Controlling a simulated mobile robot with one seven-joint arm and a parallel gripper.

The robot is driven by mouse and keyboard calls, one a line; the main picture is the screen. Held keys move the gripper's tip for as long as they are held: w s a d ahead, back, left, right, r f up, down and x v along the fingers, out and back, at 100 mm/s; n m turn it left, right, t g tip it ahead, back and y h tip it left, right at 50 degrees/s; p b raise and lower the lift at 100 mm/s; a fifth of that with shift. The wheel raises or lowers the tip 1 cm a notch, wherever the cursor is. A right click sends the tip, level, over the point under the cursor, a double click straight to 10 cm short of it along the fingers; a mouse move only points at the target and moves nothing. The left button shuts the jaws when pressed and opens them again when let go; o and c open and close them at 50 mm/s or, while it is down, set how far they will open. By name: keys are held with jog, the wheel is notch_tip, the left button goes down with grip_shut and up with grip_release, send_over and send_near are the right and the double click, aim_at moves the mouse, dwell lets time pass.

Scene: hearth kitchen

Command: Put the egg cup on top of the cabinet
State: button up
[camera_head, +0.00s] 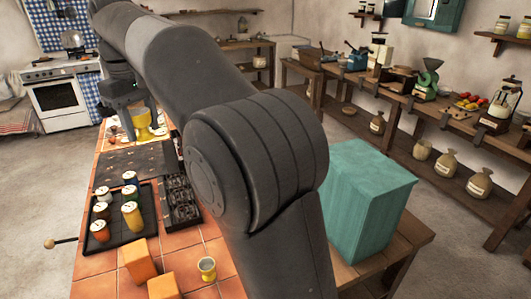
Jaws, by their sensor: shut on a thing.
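A yellow, footed egg cup (143,122) is between the fingers of my gripper (140,120), at the far end of the tiled counter in the upper left. My gripper points down and is shut on it. The cup looks upright; I cannot tell whether its foot touches the counter. A plain teal box-shaped cabinet (360,210) stands right of my arm on a wooden table, its visible top bare. Part of it is hidden by my arm. A second teal cabinet (433,12) hangs on the back wall.
A small yellow cup (207,268) and orange blocks (139,262) sit at the counter's near end. A black tray (140,228) holds several jars. My large arm link crosses the middle of the view. A long wooden bench (400,98) with kitchen things lines the right wall.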

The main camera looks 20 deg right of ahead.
jog(key=s+d+m, duration=0.3)
jog(key=d+m, duration=0.3)
jog(key=d, duration=2.7)
jog(key=s+d+m, duration=0.5)
jog(key=s+d, duration=1.8)
jog(key=d, duration=0.1)
send_over(370, 172)
jog(key=shift+m, duration=0.3)
notch_tip(370, 172, down, 12)
jog(key=shift+w+r, duration=0.1)
jog(key=shift+r, duration=0.1)
jog(key=shift+f, duration=1.95)
jog(key=shift+f, duration=0.1)
